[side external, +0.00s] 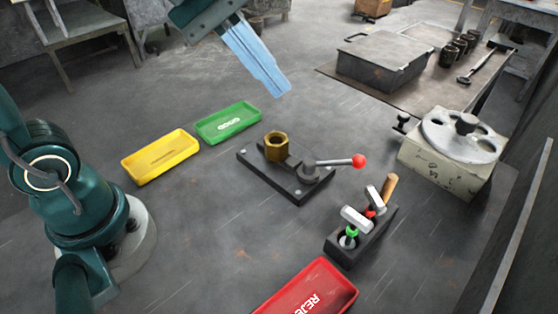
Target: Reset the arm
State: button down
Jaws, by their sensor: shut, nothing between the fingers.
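My gripper (272,82) shows at the top middle of the side external view, with light blue fingers pointing down and to the right. The fingers are together and nothing is between them. It hangs in the air above and behind the green tray and the clamp fixture, touching nothing. The upper part of my arm is cut off by the top edge of the picture.
A clamp fixture (256,173) holds a brass hex nut (275,147), with a red-knobbed lever (335,162). Yellow (160,174), green (228,133) and red (338,301) trays surround it. A tool block (340,250), dial unit (440,165) and grey box (383,62) stand right.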

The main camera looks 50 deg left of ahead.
jog(key=s+a+f+m+y, duration=0.5)
jog(key=s+a+f+m, duration=0.1)
jog(key=s+m, duration=0.3)
jog(key=shift+s+a+f+m+t, duration=0.4)
jog(key=shift+a+m, duration=0.1)
jog(key=shift+a, duration=0.3)
